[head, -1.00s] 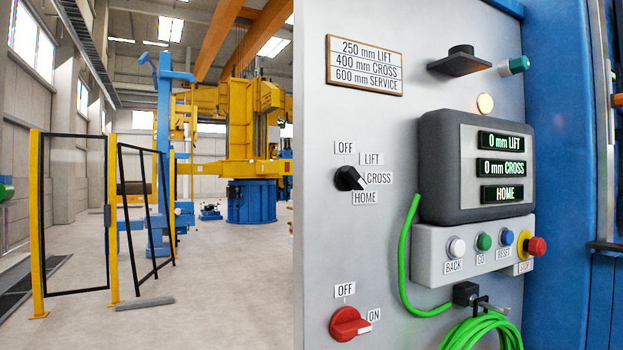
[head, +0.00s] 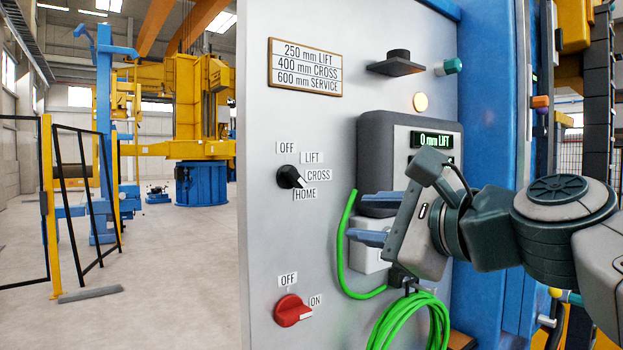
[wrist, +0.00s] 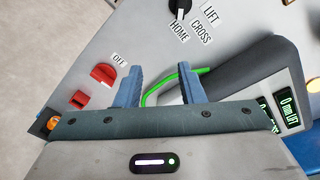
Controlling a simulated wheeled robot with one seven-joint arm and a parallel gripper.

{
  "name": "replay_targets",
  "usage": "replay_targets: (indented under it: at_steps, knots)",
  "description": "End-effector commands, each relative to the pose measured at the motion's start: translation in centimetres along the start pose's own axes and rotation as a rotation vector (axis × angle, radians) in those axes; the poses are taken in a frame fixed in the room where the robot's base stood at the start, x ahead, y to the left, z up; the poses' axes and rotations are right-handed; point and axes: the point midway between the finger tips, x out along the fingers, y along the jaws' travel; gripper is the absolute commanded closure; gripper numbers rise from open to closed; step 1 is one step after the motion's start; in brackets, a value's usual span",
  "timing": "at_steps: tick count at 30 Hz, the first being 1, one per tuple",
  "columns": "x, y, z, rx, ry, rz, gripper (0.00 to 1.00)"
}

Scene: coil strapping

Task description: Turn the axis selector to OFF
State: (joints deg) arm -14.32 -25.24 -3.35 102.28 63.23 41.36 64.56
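The axis selector (head: 290,177) is a black knob with a white pointer mark on the grey panel. In the wrist view the selector (wrist: 180,8) shows at the top edge, partly cut off. My gripper (head: 362,217) is open and empty, with two blue fingers pointing left. It is right of and below the selector, apart from it, in front of the display box. In the wrist view its fingers (wrist: 160,82) are spread wide.
A red switch (head: 292,310) with OFF and ON labels sits below the selector. A green cable (head: 345,250) loops down to a coil (head: 408,320) near my gripper. The display box (head: 380,140) and button box are partly hidden by my arm. Open floor lies left.

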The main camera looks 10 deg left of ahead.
Motion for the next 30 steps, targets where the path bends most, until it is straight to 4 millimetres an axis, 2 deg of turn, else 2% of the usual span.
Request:
replay_targets:
  at_steps: [1,3,8,11,21,24,30]
  knots:
    - [-0.2,-1.3,1.5,0.050,-0.036,-0.027,0.65]
    - [-0.4,-2.3,2.7,0.104,-0.071,-0.049,0.65]
    - [0.3,-3.1,3.6,0.145,-0.096,-0.064,0.65]
    - [1.9,-3.1,3.7,0.143,-0.094,-0.060,0.65]
    - [9.0,-3.6,4.4,0.142,-0.093,-0.059,0.65]
    - [10.7,-3.7,4.5,0.141,-0.092,-0.060,0.65]
    - [12.7,-3.8,4.7,0.139,-0.093,-0.063,0.65]
